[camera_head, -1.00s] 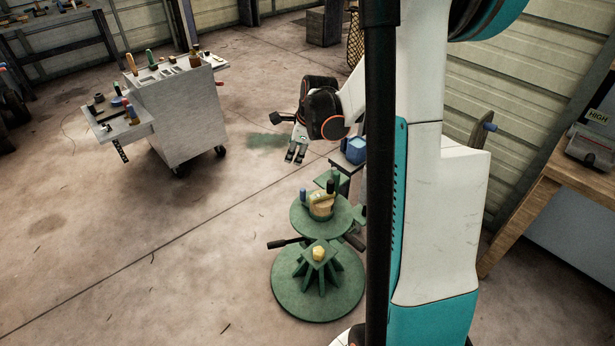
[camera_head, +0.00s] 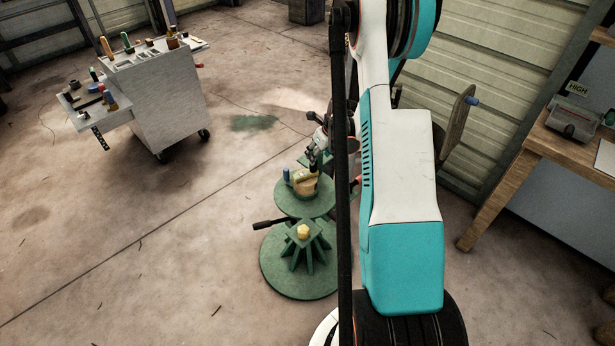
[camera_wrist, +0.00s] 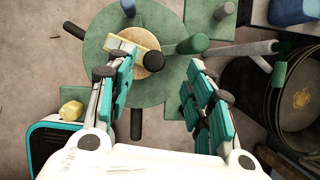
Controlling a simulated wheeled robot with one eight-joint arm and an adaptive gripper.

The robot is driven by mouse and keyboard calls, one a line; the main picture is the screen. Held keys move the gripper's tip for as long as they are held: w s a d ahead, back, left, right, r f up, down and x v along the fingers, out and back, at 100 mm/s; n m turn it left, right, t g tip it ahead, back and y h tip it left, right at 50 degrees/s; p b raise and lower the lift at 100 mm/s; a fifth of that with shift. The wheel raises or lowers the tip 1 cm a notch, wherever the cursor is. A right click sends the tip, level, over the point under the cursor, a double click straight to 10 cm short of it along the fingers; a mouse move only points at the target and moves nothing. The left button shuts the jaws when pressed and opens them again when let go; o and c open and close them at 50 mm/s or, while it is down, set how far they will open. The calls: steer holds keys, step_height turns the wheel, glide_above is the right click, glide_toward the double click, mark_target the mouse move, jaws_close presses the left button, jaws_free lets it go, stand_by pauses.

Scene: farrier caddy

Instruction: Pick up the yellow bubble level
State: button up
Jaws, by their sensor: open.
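The yellow bubble level appears to be the pale yellow bar (camera_wrist: 137,39) on a round tan block (camera_wrist: 153,62) in the wrist view. The block sits on the upper green round tray of a stand. In the head view, the level (camera_head: 301,177) is small and partly blends with the block. My gripper (camera_wrist: 160,57) is open and empty above the tray, with the level near its left finger, which partly covers it. In the head view my gripper (camera_head: 314,161) is just above and behind the block, partly hidden by my arm.
A blue item (camera_head: 286,174) stands on the tray's left. A yellow piece (camera_head: 303,231) tops the lower green stand (camera_head: 280,272). A grey tool cart (camera_head: 165,105) stands left across open floor.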

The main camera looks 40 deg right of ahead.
steer(key=shift+w+f, duration=0.25)
steer(key=shift+f, duration=0.4)
steer(key=b+x, duration=0.2)
steer(key=x, duration=0.1)
steer(key=a+b+x, duration=0.1)
steer(key=shift+s+d+f, duration=0.1)
steer(key=shift+s+f, duration=0.15)
steer(key=shift+f, duration=0.1)
steer(key=shift+w+f, duration=0.2)
steer(key=shift+f, duration=0.2)
steer(key=shift+r, duration=0.1)
steer(key=shift+c, duration=0.3)
jaws_close()
